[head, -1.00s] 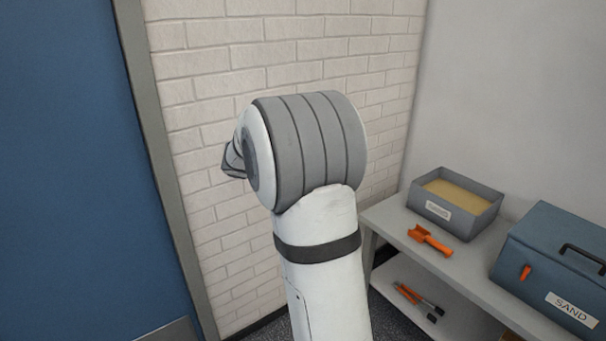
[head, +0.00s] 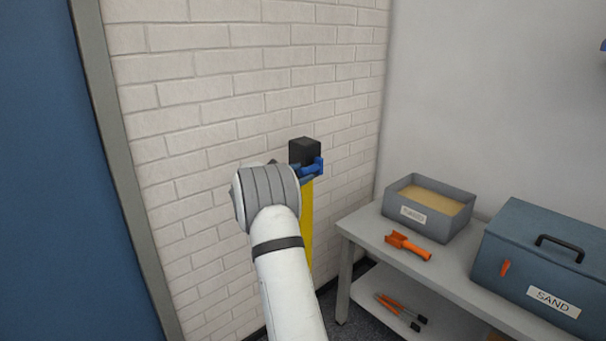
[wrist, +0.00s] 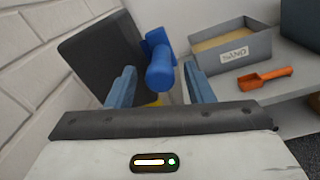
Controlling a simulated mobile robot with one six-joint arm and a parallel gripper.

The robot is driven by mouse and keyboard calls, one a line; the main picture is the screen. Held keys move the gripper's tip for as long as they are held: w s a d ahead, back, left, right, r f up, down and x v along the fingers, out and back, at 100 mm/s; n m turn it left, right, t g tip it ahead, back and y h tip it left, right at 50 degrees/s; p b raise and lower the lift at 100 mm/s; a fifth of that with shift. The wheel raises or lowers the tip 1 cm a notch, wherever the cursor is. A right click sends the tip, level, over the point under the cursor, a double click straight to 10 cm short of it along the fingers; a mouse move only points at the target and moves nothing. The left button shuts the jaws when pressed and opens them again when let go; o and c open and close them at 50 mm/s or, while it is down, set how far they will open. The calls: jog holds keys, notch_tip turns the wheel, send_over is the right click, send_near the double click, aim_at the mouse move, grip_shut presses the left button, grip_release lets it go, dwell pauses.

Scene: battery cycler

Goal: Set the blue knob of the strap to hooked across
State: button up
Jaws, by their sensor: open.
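The blue knob (wrist: 160,68) stands out from a black block (wrist: 104,61) on the brick wall. In the wrist view it lies between and just beyond my two open blue fingers, and I see no finger touching it.
A grey bench (head: 358,229) stands at the right with a sand tray (head: 388,200), an orange scoop (head: 408,246) and a blue-grey sand box (head: 489,261). Orange-handled tools (head: 397,308) lie on its lower shelf. A blue door (head: 50,180) is at the left.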

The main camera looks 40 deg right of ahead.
jog(key=shift+w+d, duration=0.1)
jog(key=shift+d, duration=0.55)
grip_shut()
jog(key=shift+r, duration=0.1)
